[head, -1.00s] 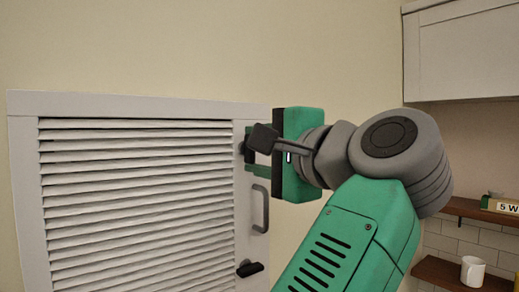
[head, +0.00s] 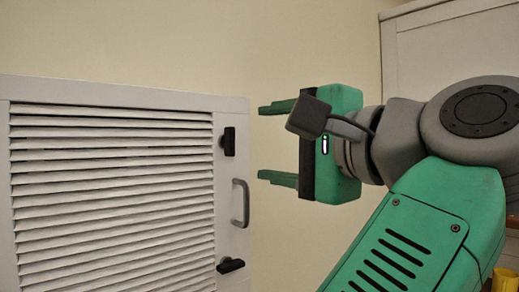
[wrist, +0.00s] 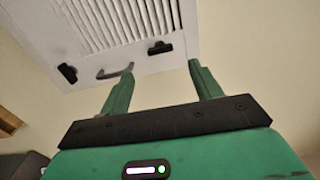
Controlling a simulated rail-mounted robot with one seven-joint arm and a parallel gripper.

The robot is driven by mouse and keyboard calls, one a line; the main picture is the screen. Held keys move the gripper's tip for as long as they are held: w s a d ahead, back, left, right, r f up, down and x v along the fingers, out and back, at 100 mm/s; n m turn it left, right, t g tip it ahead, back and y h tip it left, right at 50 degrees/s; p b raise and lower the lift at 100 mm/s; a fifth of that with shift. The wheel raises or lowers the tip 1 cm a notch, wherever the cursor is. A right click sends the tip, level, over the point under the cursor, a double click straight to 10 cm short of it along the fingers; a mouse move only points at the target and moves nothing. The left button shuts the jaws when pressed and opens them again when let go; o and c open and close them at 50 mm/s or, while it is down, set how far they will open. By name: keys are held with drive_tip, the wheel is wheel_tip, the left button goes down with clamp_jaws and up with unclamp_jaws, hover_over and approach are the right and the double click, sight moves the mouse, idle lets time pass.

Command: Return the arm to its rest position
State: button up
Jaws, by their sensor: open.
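My gripper (head: 268,143) is green with a dark palm bar. Its two fingers point left in the head view and stand apart with nothing between them. It is in free air to the right of a white louvred door (head: 232,125), clear of its edge. In the wrist view the two fingers of my gripper (wrist: 160,88) reach toward the door panel (wrist: 165,62), which lies beyond them. My arm stretches in from the lower right of the head view.
The door carries a grey handle (head: 240,203), an upper black latch (head: 228,141) and a lower black latch (head: 230,265). A white cabinet (head: 450,45) hangs at the upper right, behind my arm. A yellow object (head: 505,280) shows at the lower right corner. Bare wall lies behind my gripper.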

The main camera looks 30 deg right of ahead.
idle(0.4)
drive_tip(key=a+f+n+t+h+p, duration=0.2)
drive_tip(key=a+f+n+h+p, duration=0.15)
drive_tip(key=f+h, duration=0.35)
drive_tip(key=s+a+f+n+t+y+p, duration=0.1)
drive_tip(key=s+a+n+t, duration=0.1)
drive_tip(key=s+a+n, duration=0.3)
drive_tip(key=s+a+f+n+t+y+p, duration=0.1)
drive_tip(key=s+a+n, duration=0.5)
drive_tip(key=a, duration=0.6)
drive_tip(key=shift+s+f+n+t+y, duration=0.15)
drive_tip(key=shift+f+n+t+y, duration=0.5)
drive_tip(key=shift+t, duration=0.55)
drive_tip(key=shift+f, duration=0.1)
drive_tip(key=shift+c, duration=0.4)
